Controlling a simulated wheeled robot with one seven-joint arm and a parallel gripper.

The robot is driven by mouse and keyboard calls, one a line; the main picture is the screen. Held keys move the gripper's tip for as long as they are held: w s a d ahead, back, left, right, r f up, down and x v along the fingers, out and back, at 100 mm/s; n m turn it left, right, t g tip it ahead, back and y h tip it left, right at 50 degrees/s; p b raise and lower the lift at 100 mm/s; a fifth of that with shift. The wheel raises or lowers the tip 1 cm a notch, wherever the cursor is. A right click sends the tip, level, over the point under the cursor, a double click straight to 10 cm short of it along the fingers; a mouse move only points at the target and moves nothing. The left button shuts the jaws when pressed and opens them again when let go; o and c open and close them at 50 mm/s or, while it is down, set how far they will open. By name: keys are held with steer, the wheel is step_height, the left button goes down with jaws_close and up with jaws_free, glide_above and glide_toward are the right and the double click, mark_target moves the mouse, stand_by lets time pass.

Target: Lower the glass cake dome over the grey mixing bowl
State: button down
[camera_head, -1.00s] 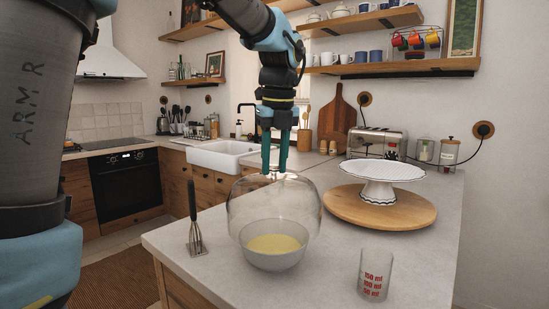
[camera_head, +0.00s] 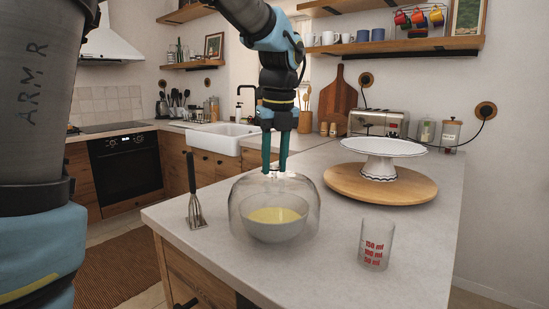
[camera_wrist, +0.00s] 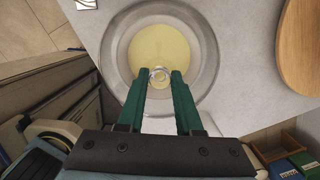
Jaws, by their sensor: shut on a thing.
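The clear glass cake dome (camera_head: 243,190) is upright around and over the grey mixing bowl (camera_head: 275,230), which holds pale yellow batter. The dome's rim is down near the countertop; I cannot tell whether it touches. My gripper (camera_head: 274,171) points straight down above the dome, shut on its top knob. In the wrist view, the gripper's green fingers (camera_wrist: 160,75) pinch the round knob, and the bowl with its batter (camera_wrist: 165,48) shows through the glass, roughly centred inside the dome's circular outline (camera_wrist: 112,48).
A measuring glass (camera_head: 376,246) is at the front right. A white cake stand (camera_head: 379,170) on a round wooden board (camera_head: 345,186) is at the right. The counter (camera_head: 215,262) in front is clear.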

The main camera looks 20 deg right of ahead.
steer(key=shift+f+b, duration=0.45)
steer(key=shift+f, duration=0.85)
steer(key=shift+f+b, duration=0.3)
stand_by(0.3)
steer(key=c, duration=0.5)
jaws_free()
step_height(320, 180, up, 11)
steer(key=s, duration=0.1)
steer(key=shift+s+f, duration=0.15)
steer(key=shift+s, duration=0.2)
